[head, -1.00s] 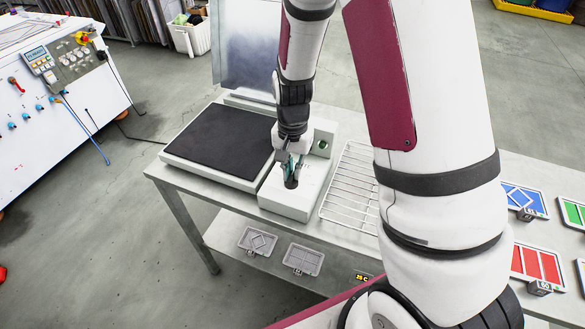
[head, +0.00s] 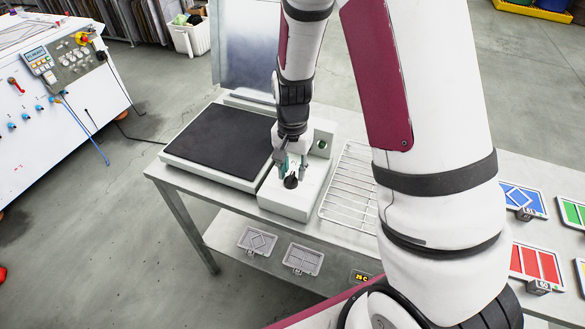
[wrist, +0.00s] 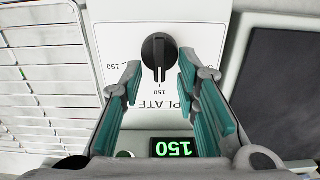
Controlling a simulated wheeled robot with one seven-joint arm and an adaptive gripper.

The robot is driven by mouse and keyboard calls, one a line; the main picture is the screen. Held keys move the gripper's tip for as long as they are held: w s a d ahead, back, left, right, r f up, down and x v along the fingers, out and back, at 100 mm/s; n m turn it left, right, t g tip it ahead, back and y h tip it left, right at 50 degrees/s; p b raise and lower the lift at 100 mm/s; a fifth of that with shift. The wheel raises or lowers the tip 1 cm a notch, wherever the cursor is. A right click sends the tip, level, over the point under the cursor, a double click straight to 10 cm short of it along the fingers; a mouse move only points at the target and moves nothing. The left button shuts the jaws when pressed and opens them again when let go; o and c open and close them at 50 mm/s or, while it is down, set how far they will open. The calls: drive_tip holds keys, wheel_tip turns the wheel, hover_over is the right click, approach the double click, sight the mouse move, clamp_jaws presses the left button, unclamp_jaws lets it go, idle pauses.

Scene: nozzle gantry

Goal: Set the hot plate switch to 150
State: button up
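The hot plate switch is a black round knob (wrist: 160,52) on a white control box (head: 290,204). In the wrist view its white line points at the printed 150 mark. The lit green display (wrist: 173,147) reads 150, upside down in this view. The knob also shows in the head view (head: 291,182). My gripper (wrist: 160,76) is open, its teal-padded fingers spread on either side of the knob with gaps, holding nothing. In the head view my gripper (head: 291,168) is just above the knob. The black hot plate (head: 222,141) lies left of the box.
A wire rack (head: 349,188) lies right of the box on the table. Blue (head: 522,199) and red (head: 537,264) framed panels sit further right. Grey framed pieces (head: 303,259) lie on the lower shelf. A metal sheet (head: 245,45) stands behind the plate.

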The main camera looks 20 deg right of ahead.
sight(293, 172)
drive_tip(key=shift+r, duration=0.1)
wheel_tip(293, 172, up, 12)
idle(0.5)
drive_tip(key=s+a+r+n+t, duration=0.1)
drive_tip(key=s+r+n+t, duration=0.4)
drive_tip(key=s+r, duration=1.2)
drive_tip(key=s+n, duration=0.2)
drive_tip(key=n, duration=0.2)
drive_tip(key=shift+s+t, duration=0.15)
drive_tip(key=shift+t, duration=0.15)
